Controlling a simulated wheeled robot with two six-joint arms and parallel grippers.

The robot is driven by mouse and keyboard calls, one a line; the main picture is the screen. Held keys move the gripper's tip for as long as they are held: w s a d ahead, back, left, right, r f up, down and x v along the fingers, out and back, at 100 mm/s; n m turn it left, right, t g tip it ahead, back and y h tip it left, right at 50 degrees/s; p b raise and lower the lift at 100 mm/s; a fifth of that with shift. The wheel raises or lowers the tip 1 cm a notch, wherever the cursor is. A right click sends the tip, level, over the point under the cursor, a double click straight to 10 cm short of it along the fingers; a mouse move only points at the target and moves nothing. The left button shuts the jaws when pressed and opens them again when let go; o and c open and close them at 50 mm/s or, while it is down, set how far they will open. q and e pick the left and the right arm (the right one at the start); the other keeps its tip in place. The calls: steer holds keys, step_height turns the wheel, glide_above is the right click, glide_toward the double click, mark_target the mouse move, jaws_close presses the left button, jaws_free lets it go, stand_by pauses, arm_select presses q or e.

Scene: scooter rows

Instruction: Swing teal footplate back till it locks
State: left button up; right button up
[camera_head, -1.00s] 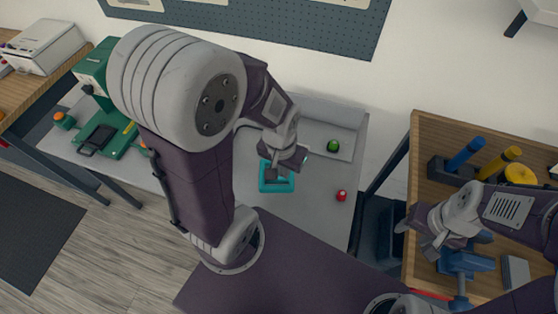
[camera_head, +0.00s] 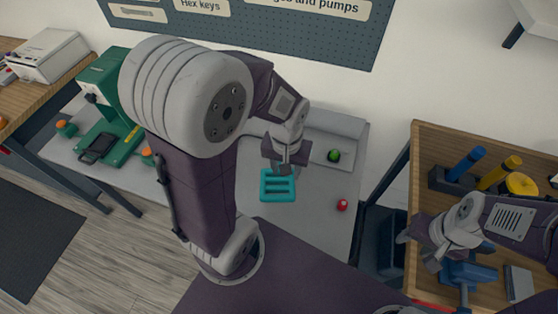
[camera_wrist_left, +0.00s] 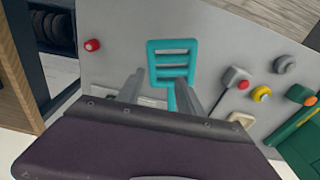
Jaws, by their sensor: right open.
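The teal footplate (camera_head: 278,186), a slotted frame, shows on the grey bench below my left gripper in the head view. In the left wrist view the footplate (camera_wrist_left: 173,48) is upright in the picture, with a teal stem (camera_wrist_left: 171,97) running down from it between my fingers. My left gripper (camera_head: 285,166) is just on the wall side of the footplate; its fingers (camera_wrist_left: 160,88) are apart and hold nothing. Whether a finger touches the teal part, I cannot tell. My right gripper (camera_head: 428,252) is open and empty near the left edge of the wooden table.
A green button (camera_head: 334,155) and a red button (camera_head: 342,204) are right of the footplate. A green machine (camera_head: 112,110) stands at the bench's left. The wooden table (camera_head: 428,150) at right holds blue and yellow handles and a blue vise (camera_head: 468,272).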

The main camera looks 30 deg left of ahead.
arm_select(q)
steer(key=w+a+r+n+g+y+p, duration=0.1)
steer(key=w+a+n+y+p, duration=0.3)
steer(key=w, duration=0.7)
steer(key=a+f, duration=0.1)
steer(key=f, duration=0.2)
steer(key=a+f+h, duration=0.1)
steer(key=f, duration=0.3)
steer(key=a+f+m+g+h, duration=0.1)
steer(key=a+f, duration=0.1)
steer(key=f, duration=0.2)
steer(key=shift+s, duration=0.3)
steer(key=shift+s+f, duration=0.1)
steer(key=shift+f, duration=0.15)
jaws_close()
